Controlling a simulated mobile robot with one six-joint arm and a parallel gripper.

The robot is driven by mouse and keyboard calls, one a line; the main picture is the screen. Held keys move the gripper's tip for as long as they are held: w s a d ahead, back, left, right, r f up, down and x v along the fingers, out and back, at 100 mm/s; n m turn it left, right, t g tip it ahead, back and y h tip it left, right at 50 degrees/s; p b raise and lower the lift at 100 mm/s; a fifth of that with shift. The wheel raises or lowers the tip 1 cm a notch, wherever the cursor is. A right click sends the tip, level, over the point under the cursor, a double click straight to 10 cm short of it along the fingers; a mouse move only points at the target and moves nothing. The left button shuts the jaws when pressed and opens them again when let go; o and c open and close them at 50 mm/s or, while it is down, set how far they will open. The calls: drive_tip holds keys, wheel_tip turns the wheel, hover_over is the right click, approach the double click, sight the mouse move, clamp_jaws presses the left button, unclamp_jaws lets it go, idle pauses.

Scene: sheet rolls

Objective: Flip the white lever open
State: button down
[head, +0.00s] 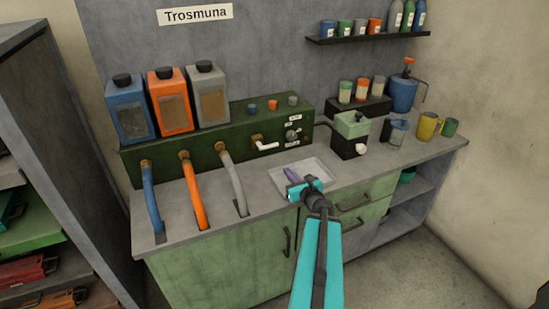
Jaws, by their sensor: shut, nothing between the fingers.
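The white lever (267,146) is on the front face of the dark green box (225,133) at the back of the counter. It sits on a brass fitting and its handle points to the right. My gripper (290,174) is shut and empty, over the white tray (318,168) on the counter in front of the lever. In this view it is below and a little right of the lever, apart from it. My arm hides part of the tray.
A dark knob (292,135) with small labels is right of the lever. Blue, orange and grey hoses (232,179) hang at the left. A small dark machine with a green top (351,127) stands right of the box, with jars and mugs (428,126) beyond.

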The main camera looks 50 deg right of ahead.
drive_tip(key=shift+b+x, duration=1.15)
drive_tip(key=shift+b, duration=2.3)
drive_tip(key=b+x, duration=0.2)
drive_tip(key=b, duration=0.1)
drive_tip(key=shift+w+d+f+b, duration=0.15)
drive_tip(key=shift+w+f+b, duration=0.05)
drive_tip(key=shift+w+b, duration=0.15)
drive_tip(key=shift+w+d+r, duration=0.15)
drive_tip(key=shift+w, duration=0.25)
drive_tip(key=shift+p+x, duration=0.6)
drive_tip(key=shift+x, duration=3.25)
drive_tip(key=shift+s+r+p, duration=0.2)
drive_tip(key=shift+r+p, duration=0.25)
drive_tip(key=shift+r, duration=0.5)
drive_tip(key=shift+s+r+p, duration=0.2)
drive_tip(key=shift+r+p, duration=0.2)
drive_tip(key=shift+r, duration=0.6)
drive_tip(key=shift+s+a, duration=0.1)
drive_tip(key=shift+a, duration=0.6)
drive_tip(key=shift+d, duration=0.55)
drive_tip(key=shift+r, duration=0.1)
